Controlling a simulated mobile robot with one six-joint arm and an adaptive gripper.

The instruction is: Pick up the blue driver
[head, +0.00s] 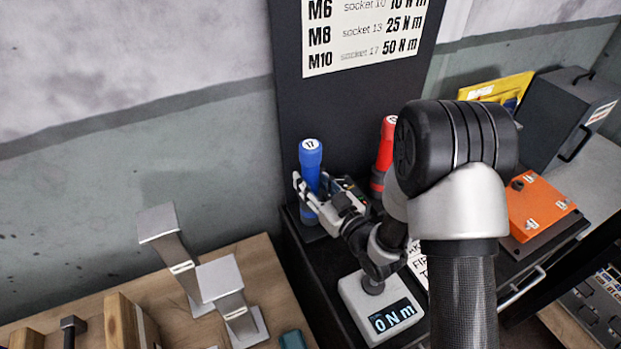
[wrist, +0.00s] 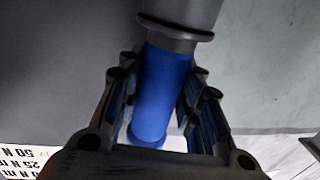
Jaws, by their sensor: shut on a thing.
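The blue driver (head: 311,165) stands upright at the back left of the black bench, with a round white "17" label on its top. My gripper (head: 312,196) is around its body from the right side and is shut on it. In the wrist view the blue driver (wrist: 163,92) runs between the two fingers of my gripper (wrist: 157,103), with a grey collar at one end. Its lower end in the head view is partly hidden by my gripper.
A red driver (head: 385,155) stands to the right, partly behind my arm. A torque display (head: 381,306) reading "0 N m" is in front. Metal brackets (head: 233,296) stand on the wooden table at the left. An orange case (head: 538,205) lies at the right.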

